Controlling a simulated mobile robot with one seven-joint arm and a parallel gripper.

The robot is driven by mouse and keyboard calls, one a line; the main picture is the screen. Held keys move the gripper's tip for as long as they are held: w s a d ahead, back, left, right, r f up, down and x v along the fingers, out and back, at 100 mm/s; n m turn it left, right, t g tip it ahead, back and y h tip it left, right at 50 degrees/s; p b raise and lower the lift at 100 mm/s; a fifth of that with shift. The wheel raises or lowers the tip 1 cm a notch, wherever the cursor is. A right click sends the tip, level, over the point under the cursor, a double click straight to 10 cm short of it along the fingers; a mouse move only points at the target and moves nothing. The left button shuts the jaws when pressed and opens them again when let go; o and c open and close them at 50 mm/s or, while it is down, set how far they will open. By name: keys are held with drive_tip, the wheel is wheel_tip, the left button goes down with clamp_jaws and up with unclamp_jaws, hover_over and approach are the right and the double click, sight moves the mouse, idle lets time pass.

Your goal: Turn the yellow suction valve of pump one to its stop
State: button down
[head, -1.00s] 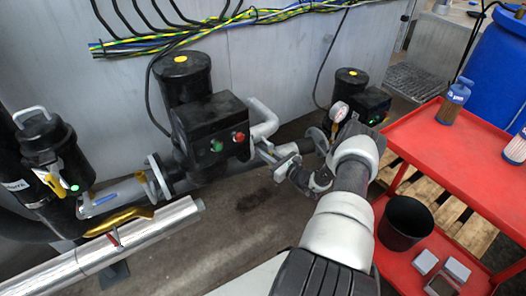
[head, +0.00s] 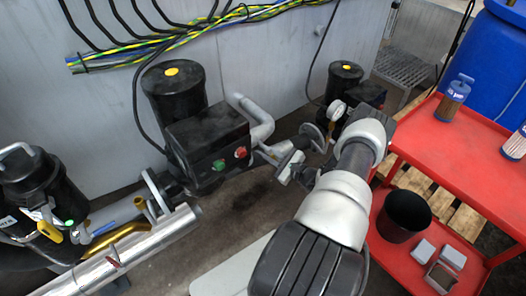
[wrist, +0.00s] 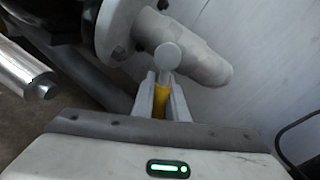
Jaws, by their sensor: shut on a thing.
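Pump one appears to be the nearer pump (head: 172,88), a black motor with a yellow cap and a black box. The yellow valve handle (wrist: 160,103) shows in the wrist view between my two fingers, below a round grey valve end (wrist: 167,55) on grey pipework. My gripper (wrist: 161,92) is shut on this handle; the fingers cover its sides. In the head view my arm reaches to the pipework right of the nearer pump, and the held handle cannot be made out there. The handle's stop is not visible.
A red cart (head: 450,150) with a black bucket (head: 403,215) is at the right. A silver pipe (head: 140,255) and another yellow lever (head: 50,231) are at the left.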

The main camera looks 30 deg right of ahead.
drive_tip(key=c, duration=1.7)
unclamp_jaws()
drive_tip(key=shift+c, duration=0.2)
drive_tip(key=shift+s+d, duration=0.1)
drive_tip(key=p+v, duration=0.2)
drive_tip(key=v, duration=1.5)
drive_tip(key=shift+s, duration=0.15)
